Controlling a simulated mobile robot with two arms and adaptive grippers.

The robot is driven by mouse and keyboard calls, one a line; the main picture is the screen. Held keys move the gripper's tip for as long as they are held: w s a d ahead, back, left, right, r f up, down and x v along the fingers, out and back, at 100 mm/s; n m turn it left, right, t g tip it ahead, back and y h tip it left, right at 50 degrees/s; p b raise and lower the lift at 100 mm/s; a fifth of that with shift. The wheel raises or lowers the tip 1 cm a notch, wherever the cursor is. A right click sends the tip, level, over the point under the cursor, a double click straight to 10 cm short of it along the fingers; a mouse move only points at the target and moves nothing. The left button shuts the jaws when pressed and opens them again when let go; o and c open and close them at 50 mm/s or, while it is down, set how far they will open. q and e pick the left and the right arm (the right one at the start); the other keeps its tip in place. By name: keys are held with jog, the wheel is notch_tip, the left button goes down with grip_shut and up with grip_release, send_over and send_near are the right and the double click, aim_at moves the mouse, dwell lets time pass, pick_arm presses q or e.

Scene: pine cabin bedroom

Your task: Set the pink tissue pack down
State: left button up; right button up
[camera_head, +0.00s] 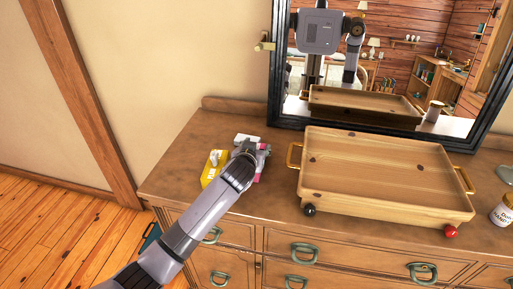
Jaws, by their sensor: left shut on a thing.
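My left gripper (252,151) is over the left part of the wooden dresser top (182,170), shut on the pink tissue pack (257,178). Only small pink parts of the pack show around the gripper; the rest is hidden behind my wrist. I cannot tell whether the pack touches the dresser top. A yellow box (209,172) with a white top piece stands close to the left of the gripper. A white item (246,138) shows just behind the gripper. My right gripper is not in view.
A large empty wooden tray (385,172) lies right of the gripper. A black ball (309,210) and a red ball (451,231) sit at its front corners. A framed mirror (274,70) stands behind. A white labelled jar (502,212) is at far right. Bare dresser top lies left of the yellow box.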

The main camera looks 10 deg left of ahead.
pick_arm(q)
jog(key=o, duration=0.7)
jog(key=shift+f, duration=0.15)
jog(key=o, duration=0.5)
